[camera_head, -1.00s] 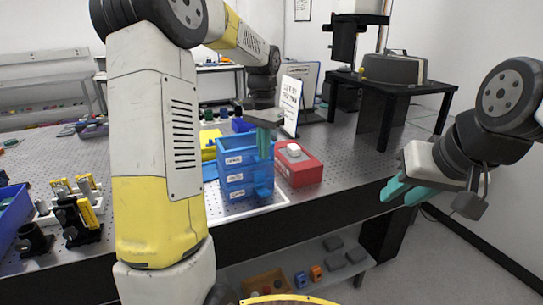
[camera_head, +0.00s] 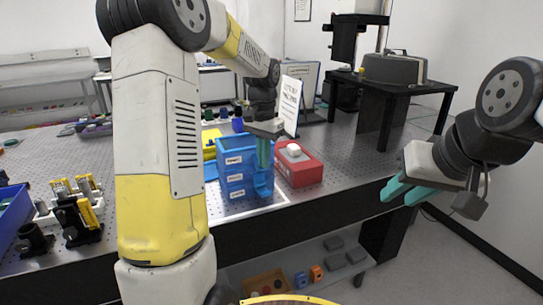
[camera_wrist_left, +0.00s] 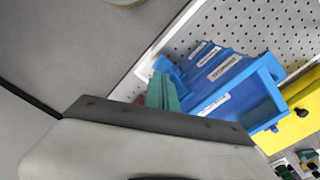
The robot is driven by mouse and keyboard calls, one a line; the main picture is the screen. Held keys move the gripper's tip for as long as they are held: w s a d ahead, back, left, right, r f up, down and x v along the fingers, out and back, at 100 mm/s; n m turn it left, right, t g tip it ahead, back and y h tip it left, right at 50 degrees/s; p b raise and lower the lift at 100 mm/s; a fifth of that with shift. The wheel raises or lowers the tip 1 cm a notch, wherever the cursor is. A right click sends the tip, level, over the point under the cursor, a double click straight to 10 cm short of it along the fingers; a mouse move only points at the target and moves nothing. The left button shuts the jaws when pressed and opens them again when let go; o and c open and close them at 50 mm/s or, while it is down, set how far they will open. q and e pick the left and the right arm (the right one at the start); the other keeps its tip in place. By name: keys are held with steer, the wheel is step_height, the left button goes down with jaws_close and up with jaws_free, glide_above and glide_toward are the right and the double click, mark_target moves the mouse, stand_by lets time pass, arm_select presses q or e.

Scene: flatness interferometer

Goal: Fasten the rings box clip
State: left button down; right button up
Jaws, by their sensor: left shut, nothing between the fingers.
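A stack of blue labelled boxes (camera_head: 236,172) stands on the bench; the labels are too small for me to tell which is the rings box. The boxes also show in the left wrist view (camera_wrist_left: 232,92). A blue part (camera_head: 263,184) juts at the stack's right front corner; I cannot make out a clip clearly. My left gripper (camera_head: 264,155) points down at this right side, shut and empty. Its teal fingers (camera_wrist_left: 163,92) appear right beside the blue boxes; contact cannot be told. My right gripper (camera_head: 402,192) is open and empty, off the bench's right edge.
A red box (camera_head: 298,168) with a white top stands right of the stack. A yellow item (camera_head: 209,140) and a sign (camera_head: 290,104) are behind. Black optical mounts (camera_head: 76,222) stand at the left. The bench right of the red box is clear.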

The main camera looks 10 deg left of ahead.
stand_by(0.4)
arm_select(q)
step_height(320, 180, up, 8)
stand_by(0.9)
